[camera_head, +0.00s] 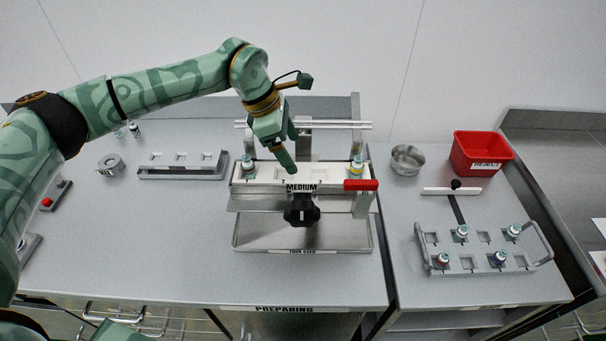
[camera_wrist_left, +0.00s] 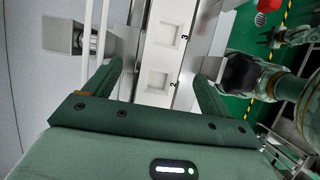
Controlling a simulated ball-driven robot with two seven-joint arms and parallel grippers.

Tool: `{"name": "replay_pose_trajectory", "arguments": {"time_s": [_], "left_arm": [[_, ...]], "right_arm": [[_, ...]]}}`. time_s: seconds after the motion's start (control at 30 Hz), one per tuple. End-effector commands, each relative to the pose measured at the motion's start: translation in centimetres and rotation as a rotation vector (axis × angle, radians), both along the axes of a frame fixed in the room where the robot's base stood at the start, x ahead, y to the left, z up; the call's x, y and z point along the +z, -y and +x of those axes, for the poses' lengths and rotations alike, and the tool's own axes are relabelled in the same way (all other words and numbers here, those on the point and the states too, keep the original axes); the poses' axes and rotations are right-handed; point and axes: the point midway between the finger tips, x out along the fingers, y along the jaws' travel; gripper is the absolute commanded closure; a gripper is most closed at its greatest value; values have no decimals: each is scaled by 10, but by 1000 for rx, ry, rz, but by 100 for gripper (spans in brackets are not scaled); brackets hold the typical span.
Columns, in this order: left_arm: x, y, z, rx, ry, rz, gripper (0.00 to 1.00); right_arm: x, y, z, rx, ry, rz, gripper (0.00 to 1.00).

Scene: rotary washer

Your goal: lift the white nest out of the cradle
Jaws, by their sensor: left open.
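The white nest (camera_head: 269,173) is a long bar with numbered square wells. It lies in the metal cradle (camera_head: 340,205), with a capped vial (camera_head: 248,166) near its left end and another vial (camera_head: 357,166) near its right end. My left gripper (camera_head: 288,150) is open over the nest's middle. In the left wrist view its fingers (camera_wrist_left: 158,72) stand on either side of the nest (camera_wrist_left: 158,55), with gaps and nothing gripped; wells 2 and 3 look empty. A patterned arm at the right edge there ends in a small dark shape, possibly my right gripper (camera_wrist_left: 270,38).
The cradle has a black knob (camera_head: 301,210) in front and a red handle (camera_head: 361,185) at right. A grey rack (camera_head: 182,171) stands left. A tray with several vials (camera_head: 470,262), a metal bowl (camera_head: 407,160) and a red reject bin (camera_head: 481,152) stand right.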

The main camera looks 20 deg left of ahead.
Motion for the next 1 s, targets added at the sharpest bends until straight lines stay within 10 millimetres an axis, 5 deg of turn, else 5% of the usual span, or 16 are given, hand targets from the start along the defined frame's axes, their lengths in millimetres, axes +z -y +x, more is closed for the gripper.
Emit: {"name": "replay_pose_trajectory", "arguments": {"time_s": [0.23,0.53,0.77,0.97,1.0], "left_arm": [[-18,7,1,1,0,-1,15],[-60,20,2,1,0,-1,15],[-63,22,3,1,2,-1,15],[-63,22,3,1,2,0,68],[-63,22,3,2,2,-1,70]], "right_arm": [[1,-2,33,-1,51,5,64],[2,-2,23,-1,36,4,64],[2,-1,20,0,32,3,64],[2,-1,20,0,32,2,64],[2,-1,20,0,32,2,64]]}}
